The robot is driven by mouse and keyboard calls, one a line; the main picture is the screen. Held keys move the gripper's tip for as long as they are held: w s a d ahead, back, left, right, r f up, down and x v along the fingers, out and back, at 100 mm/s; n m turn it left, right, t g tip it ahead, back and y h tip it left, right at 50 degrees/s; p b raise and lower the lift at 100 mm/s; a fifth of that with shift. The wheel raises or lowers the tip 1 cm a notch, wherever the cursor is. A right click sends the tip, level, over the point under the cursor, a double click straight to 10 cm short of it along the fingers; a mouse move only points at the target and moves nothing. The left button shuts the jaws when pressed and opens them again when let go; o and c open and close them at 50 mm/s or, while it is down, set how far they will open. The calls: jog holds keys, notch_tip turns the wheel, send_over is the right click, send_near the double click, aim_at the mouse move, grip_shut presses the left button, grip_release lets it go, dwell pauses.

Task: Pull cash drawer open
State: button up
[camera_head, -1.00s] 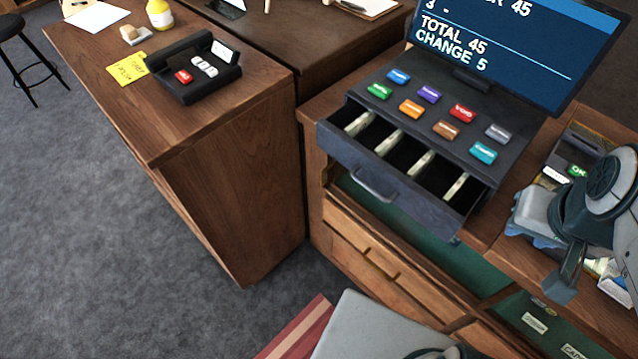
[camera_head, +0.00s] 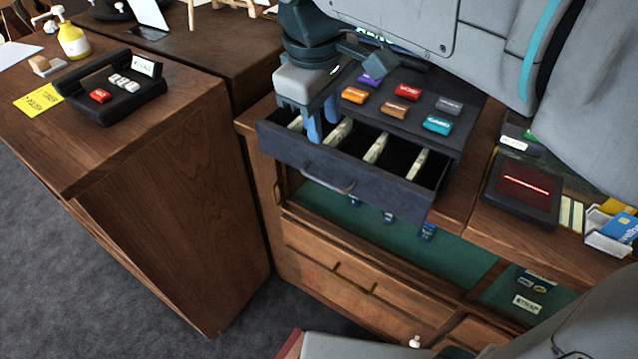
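The dark cash drawer (camera_head: 290,157) sticks out of the register, part way open. Its front carries a curved grey handle (camera_head: 327,180). Several compartments inside show light strips that look like banknotes. The register's sloped top (camera_head: 392,112) bears coloured buttons; its screen is mostly hidden behind my arm. My gripper (camera_head: 322,130) points down over the left part of the drawer, above and behind the handle. Its blue fingers show a gap between them and hold nothing visible. The fingertips are at the drawer's inside; I cannot tell whether they touch it.
A scanner pad with a red line (camera_head: 525,188) and a card holder (camera_head: 612,232) stand right of the register. An open green-lined shelf (camera_head: 400,232) lies below the drawer. The left counter (camera_head: 160,150) bears a black card device (camera_head: 112,88) and a yellow note.

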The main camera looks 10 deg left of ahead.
aim_at(321, 180)
jog(key=shift+n, duration=0.3)
jog(key=f, duration=0.4)
jog(key=w+f, duration=0.1)
jog(key=f, duration=0.4)
jog(key=w+f+b, duration=0.1)
jog(key=f, duration=0.3)
jog(key=shift+a+f, duration=0.3)
jog(key=shift+a, duration=0.1)
grip_shut()
